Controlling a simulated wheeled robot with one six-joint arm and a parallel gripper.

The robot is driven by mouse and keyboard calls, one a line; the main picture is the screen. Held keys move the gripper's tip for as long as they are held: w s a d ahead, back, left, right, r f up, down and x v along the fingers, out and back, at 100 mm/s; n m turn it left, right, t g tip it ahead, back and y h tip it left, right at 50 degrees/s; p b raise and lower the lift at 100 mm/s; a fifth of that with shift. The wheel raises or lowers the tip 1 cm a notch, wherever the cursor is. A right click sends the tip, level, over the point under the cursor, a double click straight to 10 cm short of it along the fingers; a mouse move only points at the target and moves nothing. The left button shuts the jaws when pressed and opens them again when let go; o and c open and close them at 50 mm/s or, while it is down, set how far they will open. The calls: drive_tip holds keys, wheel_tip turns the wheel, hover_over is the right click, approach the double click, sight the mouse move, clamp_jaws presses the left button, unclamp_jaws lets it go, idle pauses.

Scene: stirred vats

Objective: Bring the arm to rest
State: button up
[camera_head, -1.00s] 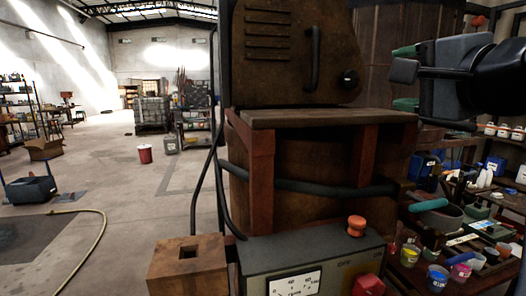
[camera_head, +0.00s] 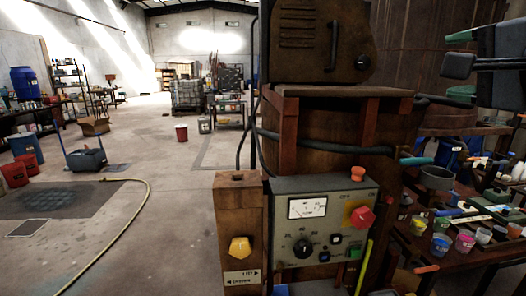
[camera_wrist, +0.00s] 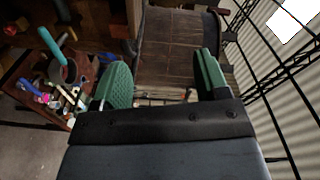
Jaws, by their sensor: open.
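My gripper shows in the wrist view (camera_wrist: 158,88), its two green-padded fingers spread wide with nothing between them. In the head view only part of my gripper (camera_head: 466,66) shows at the upper right edge, raised in front of the wooden vat (camera_head: 420,40). The wrist view also shows the vat's brown staves (camera_wrist: 175,50) beyond the fingers. No object is held.
A control box (camera_head: 325,255) with a gauge and knobs stands ahead, beside a wooden post (camera_head: 238,208). A cluttered bench (camera_head: 450,258) with paint cups is at right. A hose (camera_head: 140,222) crosses the open floor at left.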

drive_tip(key=w+d+f+n+g+h+p, duration=0.15)
drive_tip(key=f+g, duration=0.25)
drive_tip(key=f, duration=0.8)
drive_tip(key=w+d+f+n+g+h, duration=0.1)
drive_tip(key=w+d+f+g, duration=0.15)
drive_tip(key=f, duration=1.05)
drive_tip(key=s+a+f+n+g+p, duration=0.1)
drive_tip(key=s+a+f+n+g, duration=0.1)
drive_tip(key=a+f+n, duration=0.2)
drive_tip(key=s+a+f+n+g+y, duration=0.1)
drive_tip(key=s+a+f+n+g, duration=0.1)
drive_tip(key=a+f, duration=0.4)
drive_tip(key=s+a+f+n+g+p, duration=0.1)
drive_tip(key=s+a+f+n+g, duration=0.1)
drive_tip(key=a+f+n, duration=0.3)
drive_tip(key=shift+s+a+f+n+g+p, duration=0.3)
drive_tip(key=shift+f+g, duration=0.45)
drive_tip(key=shift+f, duration=1.6)
